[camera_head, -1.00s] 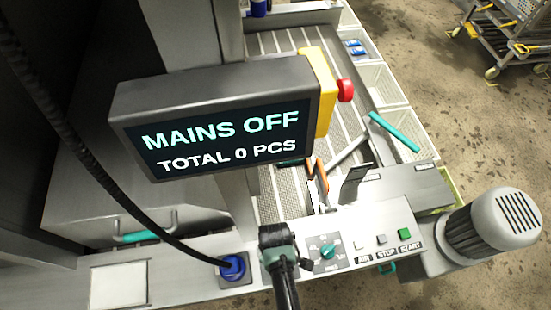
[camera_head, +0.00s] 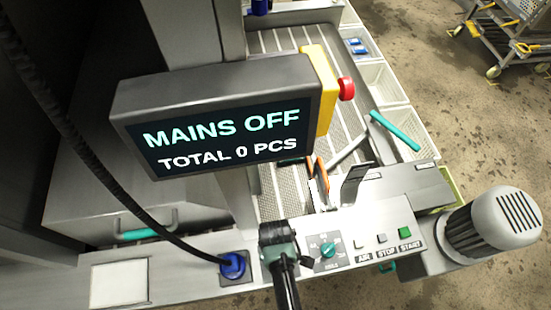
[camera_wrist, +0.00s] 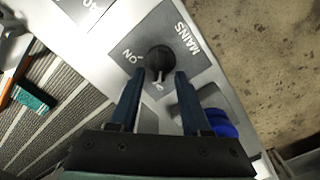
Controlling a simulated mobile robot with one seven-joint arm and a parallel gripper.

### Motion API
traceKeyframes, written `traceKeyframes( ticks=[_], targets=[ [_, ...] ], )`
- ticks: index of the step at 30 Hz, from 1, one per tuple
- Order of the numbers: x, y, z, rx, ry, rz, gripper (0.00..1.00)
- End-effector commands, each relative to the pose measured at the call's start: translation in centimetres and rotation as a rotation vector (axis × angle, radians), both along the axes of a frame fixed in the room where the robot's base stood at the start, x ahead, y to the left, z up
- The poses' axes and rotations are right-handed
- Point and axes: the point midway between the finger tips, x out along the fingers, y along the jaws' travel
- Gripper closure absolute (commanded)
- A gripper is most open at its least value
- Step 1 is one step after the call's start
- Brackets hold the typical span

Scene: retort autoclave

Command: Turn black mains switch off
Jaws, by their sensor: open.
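The black mains switch (camera_wrist: 158,59) is a round knob with a pointer, on a grey plate lettered MAINS and ON. In the wrist view its pointer faces down the picture, away from the ON lettering. My gripper (camera_wrist: 158,82) is open, with its blue fingers on either side just short of the knob and nothing held. In the head view my gripper (camera_head: 278,236) is over the panel and hides the switch. The display (camera_head: 225,138) reads MAINS OFF and TOTAL 0 PCS.
A blue plug (camera_head: 233,265) with a black cable sits left of my gripper. A turquoise selector knob (camera_head: 328,249) and a green START button (camera_head: 405,233) are to the right. A red emergency button (camera_head: 346,89) and a motor (camera_head: 495,222) stand farther right.

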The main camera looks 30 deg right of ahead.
Motion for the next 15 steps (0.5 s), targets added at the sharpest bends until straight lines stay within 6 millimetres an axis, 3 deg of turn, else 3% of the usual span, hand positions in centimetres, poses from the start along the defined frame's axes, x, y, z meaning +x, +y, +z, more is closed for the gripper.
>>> traceKeyframes(
  ticks=[15],
  targets=[
    [0.1,0.0,8.9,-0.001,-0.004,0.001,0.53]
  ],
)
